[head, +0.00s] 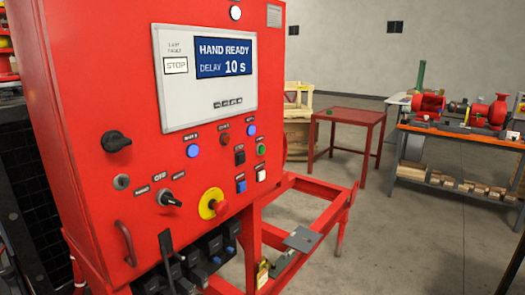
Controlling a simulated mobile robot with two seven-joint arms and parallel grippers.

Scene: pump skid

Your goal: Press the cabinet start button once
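The red control cabinet (90,90) fills the left half of the head view. Its screen (223,58) reads "HAND READY" and "DELAY 10 s", with a "STOP" box at left. Below are a green round button (261,149), a white button (260,175), a black button (239,157), a blue button (241,186) and round blue lights or buttons (193,150). Their small labels are too blurred to read, so I cannot tell which is marked start. A red mushroom button on a yellow ring (212,203) sits lower.
A black selector knob (116,141), another selector (168,198) and a red handle (125,243) stick out of the cabinet front.

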